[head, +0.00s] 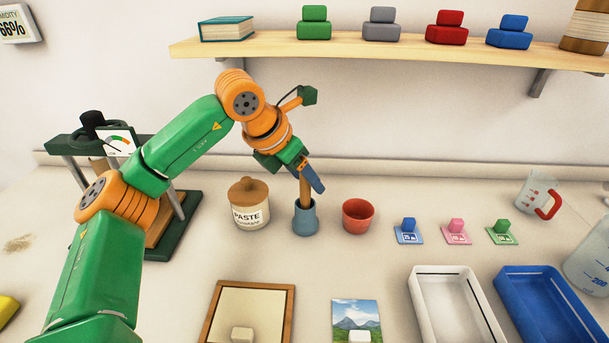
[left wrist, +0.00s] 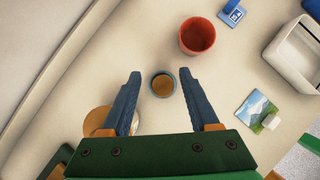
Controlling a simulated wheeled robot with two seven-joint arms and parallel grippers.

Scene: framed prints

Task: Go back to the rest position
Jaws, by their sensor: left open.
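My left gripper (head: 314,180) is open, with its blue-grey fingers pointing down at the blue-grey cup (head: 305,219) on the counter. A tan wooden handle (head: 305,190) stands upright in this cup, beside the fingers. In the left wrist view the two fingers of the gripper (left wrist: 160,73) are spread wide, and the cup (left wrist: 153,91) with a round tan top in it shows between them. I cannot tell whether a finger touches the handle. My right gripper is in neither view.
A paste jar (head: 249,208) stands left of the cup, and a red cup (head: 357,216) right of it. A framed board (head: 287,310), a landscape print (head: 357,312), a white tray (head: 424,297) and a blue tray (head: 520,300) lie in front. A shelf (head: 380,50) runs above.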

